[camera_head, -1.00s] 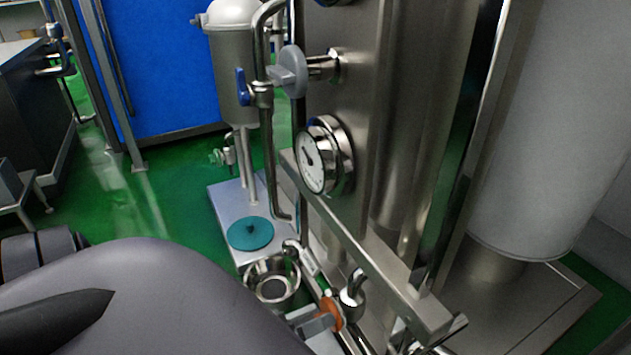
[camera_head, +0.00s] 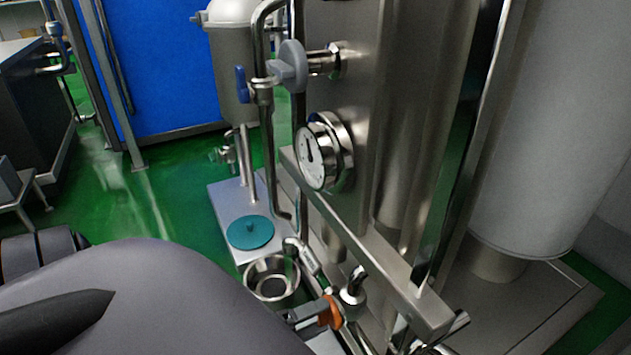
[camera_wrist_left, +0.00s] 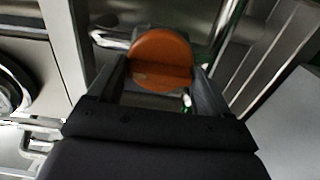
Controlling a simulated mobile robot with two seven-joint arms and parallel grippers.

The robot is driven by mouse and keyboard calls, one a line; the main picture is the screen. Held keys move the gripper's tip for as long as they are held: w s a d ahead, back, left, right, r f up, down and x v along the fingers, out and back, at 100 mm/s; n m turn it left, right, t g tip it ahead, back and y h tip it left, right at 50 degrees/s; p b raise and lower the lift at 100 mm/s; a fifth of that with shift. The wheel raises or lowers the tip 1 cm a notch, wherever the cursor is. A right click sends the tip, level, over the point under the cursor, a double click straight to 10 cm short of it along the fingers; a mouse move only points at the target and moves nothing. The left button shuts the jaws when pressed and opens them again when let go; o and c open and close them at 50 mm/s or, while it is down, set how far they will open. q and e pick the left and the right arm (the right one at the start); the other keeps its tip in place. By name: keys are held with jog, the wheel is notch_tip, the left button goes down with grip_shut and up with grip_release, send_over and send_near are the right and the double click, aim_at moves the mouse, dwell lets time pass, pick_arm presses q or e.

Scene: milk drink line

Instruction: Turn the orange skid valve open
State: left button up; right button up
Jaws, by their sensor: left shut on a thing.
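The orange valve handle (camera_wrist_left: 162,58) sits between the two fingers of my left gripper (camera_wrist_left: 160,80) in the left wrist view. It is a round knob with a raised bar across it. In the head view the orange valve (camera_head: 333,312) shows at the bottom, on the skid's pipework, with the tips of my left gripper (camera_head: 312,314) against it. My left gripper is shut on the valve handle. My left arm hides part of the pipework around it. My right gripper is not in view.
A pressure gauge (camera_head: 318,155) and a grey knob (camera_head: 291,66) stick out from the steel skid above the valve. A metal cup (camera_head: 271,279) stands just left of the valve. A teal disc (camera_head: 250,232) lies on a pale base plate. Green floor is open at left.

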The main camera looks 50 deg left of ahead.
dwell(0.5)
pick_arm(q)
jog(key=o, duration=0.9)
jog(key=shift+o, duration=0.2)
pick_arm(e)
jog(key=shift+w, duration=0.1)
pick_arm(q)
notch_tip(320, 180, up, 20)
jog(key=p, duration=1.1)
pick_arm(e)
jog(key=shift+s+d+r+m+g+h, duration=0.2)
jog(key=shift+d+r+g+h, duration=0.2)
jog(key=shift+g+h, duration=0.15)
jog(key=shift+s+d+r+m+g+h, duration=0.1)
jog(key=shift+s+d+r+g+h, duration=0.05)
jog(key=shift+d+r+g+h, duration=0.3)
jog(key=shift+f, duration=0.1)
